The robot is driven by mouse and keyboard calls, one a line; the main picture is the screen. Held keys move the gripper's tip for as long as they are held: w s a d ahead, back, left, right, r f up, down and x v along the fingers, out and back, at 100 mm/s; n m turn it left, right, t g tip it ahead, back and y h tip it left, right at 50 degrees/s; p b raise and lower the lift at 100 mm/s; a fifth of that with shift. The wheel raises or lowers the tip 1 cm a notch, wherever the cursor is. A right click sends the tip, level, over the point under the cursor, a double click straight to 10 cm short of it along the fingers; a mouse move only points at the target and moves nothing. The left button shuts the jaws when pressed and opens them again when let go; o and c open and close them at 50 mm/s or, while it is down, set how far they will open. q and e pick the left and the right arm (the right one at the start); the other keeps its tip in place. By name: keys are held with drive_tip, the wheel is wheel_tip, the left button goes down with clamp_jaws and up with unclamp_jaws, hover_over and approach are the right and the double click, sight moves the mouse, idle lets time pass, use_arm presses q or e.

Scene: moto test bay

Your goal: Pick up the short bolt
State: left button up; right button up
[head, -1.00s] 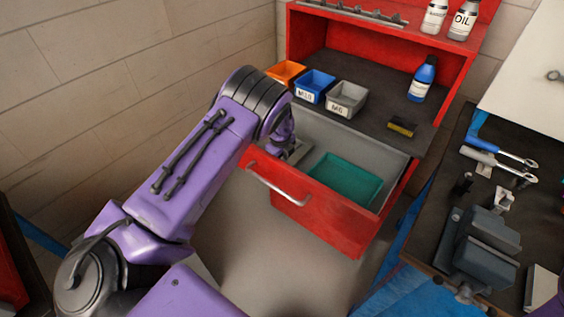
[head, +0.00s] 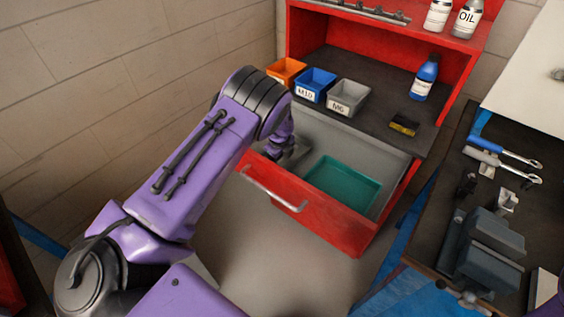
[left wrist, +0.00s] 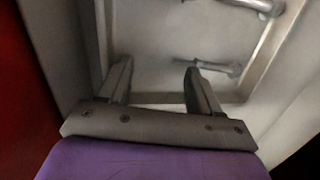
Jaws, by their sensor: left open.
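In the left wrist view a metal bolt (left wrist: 218,67) lies on the pale floor of a grey-rimmed tray (left wrist: 165,98), under and just right of my right-hand finger's tip. It looks the shorter of two bolts. The other bolt (left wrist: 245,4) lies farther off at the top right, cut by the frame edge. My left gripper (left wrist: 157,68) is open, with nothing between its fingers. In the head view my left gripper (head: 286,152) reaches into the left part of the open red drawer (head: 318,222); my arm hides the bolts there. My right gripper is out of view.
A teal tray (head: 343,184) lies in the drawer, right of my gripper. Orange (head: 287,70), blue (head: 316,85) and grey (head: 347,97) bins stand on the dark top, with a blue bottle (head: 424,78). A vise (head: 485,250) stands on the right bench.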

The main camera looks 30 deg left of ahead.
sight(284, 160)
use_arm(q)
drive_tip(key=shift+s+f, duration=0.1)
drive_tip(key=r+b, duration=0.2)
drive_tip(key=r, duration=0.2)
drive_tip(key=shift+s+d+r+b, duration=0.2)
drive_tip(key=shift+d+b, duration=0.05)
drive_tip(key=shift+b, duration=0.15)
wheel_tip(284, 160, up, 6)
drive_tip(key=s, duration=0.1)
drive_tip(key=d+f+m+h, duration=0.1)
drive_tip(key=d+f+h, duration=0.2)
drive_tip(key=d+f, duration=0.15)
drive_tip(key=w+a+r+y, duration=0.3)
drive_tip(key=a+r, duration=0.1)
drive_tip(key=a, duration=0.1)
drive_tip(key=shift+n, duration=0.5)
drive_tip(key=f+p, duration=0.1)
drive_tip(key=f, duration=0.2)
drive_tip(key=w+f, duration=0.1)
drive_tip(key=f, duration=0.2)
drive_tip(key=f+p, duration=0.1)
drive_tip(key=f, duration=0.2)
drive_tip(key=shift+w+a+f+p, duration=0.1)
drive_tip(key=shift+w+a+p, duration=0.1)
drive_tip(key=shift+w+p, duration=0.1)
drive_tip(key=shift+w+a+f, duration=0.1)
drive_tip(key=shift+f, duration=0.25)
drive_tip(key=c, duration=0.9)
drive_tip(key=shift+c, duration=1)
